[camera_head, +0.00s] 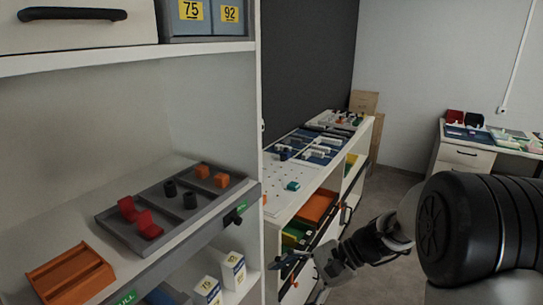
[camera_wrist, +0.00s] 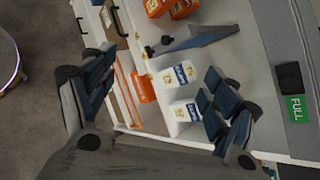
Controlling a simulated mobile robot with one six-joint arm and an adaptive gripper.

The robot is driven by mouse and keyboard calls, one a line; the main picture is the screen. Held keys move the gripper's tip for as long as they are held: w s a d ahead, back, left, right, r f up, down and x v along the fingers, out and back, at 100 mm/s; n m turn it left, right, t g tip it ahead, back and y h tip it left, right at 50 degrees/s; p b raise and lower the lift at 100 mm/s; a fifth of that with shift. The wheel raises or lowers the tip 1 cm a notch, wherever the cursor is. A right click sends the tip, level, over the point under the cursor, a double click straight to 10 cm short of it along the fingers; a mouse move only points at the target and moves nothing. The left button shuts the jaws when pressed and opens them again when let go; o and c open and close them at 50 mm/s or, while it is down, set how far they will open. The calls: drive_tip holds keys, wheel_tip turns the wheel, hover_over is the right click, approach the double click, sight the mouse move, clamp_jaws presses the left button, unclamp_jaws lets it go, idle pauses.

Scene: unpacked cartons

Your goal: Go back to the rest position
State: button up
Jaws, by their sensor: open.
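My gripper (camera_head: 292,264) is in the lower middle of the head view, in front of the right end of the shelf unit. Its jaws are open. In the wrist view my gripper (camera_wrist: 160,95) shows two dark blue-grey fingers spread well apart, with nothing held between them. Behind the gap are two white cartons (camera_wrist: 180,76) with blue and yellow labels. The same kind of carton (camera_head: 233,270) stands on the lower shelf in the head view, left of my gripper. The gripper appears apart from them.
A grey tray (camera_head: 107,223) with red, black and orange pieces lies on the shelf (camera_head: 195,238). An orange tray (camera_head: 70,276) is beside it. A white cabinet (camera_head: 283,201) with coloured bins stands behind my gripper. A desk (camera_head: 465,157) is at the far right. Floor (camera_head: 397,187) shows between them.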

drive_tip(key=s+d+r+n+t+h, duration=0.1)
drive_tip(key=s+d+r+n+h, duration=0.2)
drive_tip(key=s, duration=0.4)
drive_tip(key=s+d+r+n+t+h, duration=0.2)
drive_tip(key=s+d+r+n+h, duration=0.1)
drive_tip(key=s, duration=0.4)
drive_tip(key=s+d+r+n+t+h, duration=0.2)
drive_tip(key=s+d+r+n+h, duration=0.1)
drive_tip(key=s, duration=0.5)
drive_tip(key=shift+d+n+h, duration=0.7)
drive_tip(key=shift+n+h, duration=0.2)
